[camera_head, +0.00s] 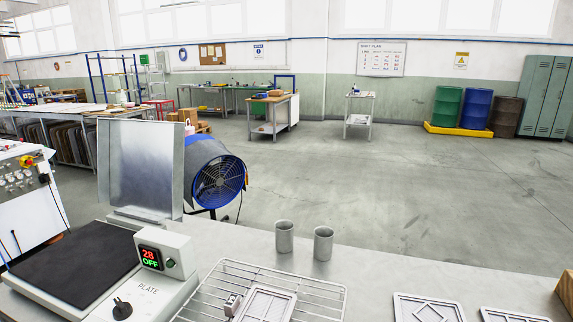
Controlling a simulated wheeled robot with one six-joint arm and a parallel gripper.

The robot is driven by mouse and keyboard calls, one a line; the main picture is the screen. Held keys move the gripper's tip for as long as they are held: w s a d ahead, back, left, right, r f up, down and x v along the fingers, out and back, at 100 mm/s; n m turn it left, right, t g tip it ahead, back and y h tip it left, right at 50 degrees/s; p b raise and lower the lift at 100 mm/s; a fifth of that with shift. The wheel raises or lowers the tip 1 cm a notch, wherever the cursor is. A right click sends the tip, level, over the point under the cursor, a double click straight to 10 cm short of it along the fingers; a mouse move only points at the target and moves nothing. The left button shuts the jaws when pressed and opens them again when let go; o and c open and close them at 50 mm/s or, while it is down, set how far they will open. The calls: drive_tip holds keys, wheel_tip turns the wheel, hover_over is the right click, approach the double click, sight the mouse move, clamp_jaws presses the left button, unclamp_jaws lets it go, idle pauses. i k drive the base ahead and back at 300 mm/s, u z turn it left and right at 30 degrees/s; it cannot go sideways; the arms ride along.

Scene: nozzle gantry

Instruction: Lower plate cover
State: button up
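The plate cover (141,166) is a grey metal lid. It stands raised and upright at the back of the hot plate, with its hollow side facing me. The hot plate has a dark, flat, bare top (75,265) and a pale housing. Its control box (165,254) shows a red 28 and a green OFF on the display. A black knob (122,309) sits on the front near the word PLATE. My gripper is not in view.
Two metal cups (284,237) stand right of the plate. A wire rack (213,292) holds a pale grid part (266,304). More patterned pieces (429,308) lie at the front right. A blue fan (218,178) stands behind the cover. Open floor lies beyond.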

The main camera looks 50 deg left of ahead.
sight(141, 163)
drive_tip(key=u, duration=3.95)
drive_tip(key=i, duration=4.7)
drive_tip(key=z, duration=2.3)
drive_tip(key=i, duration=1.6)
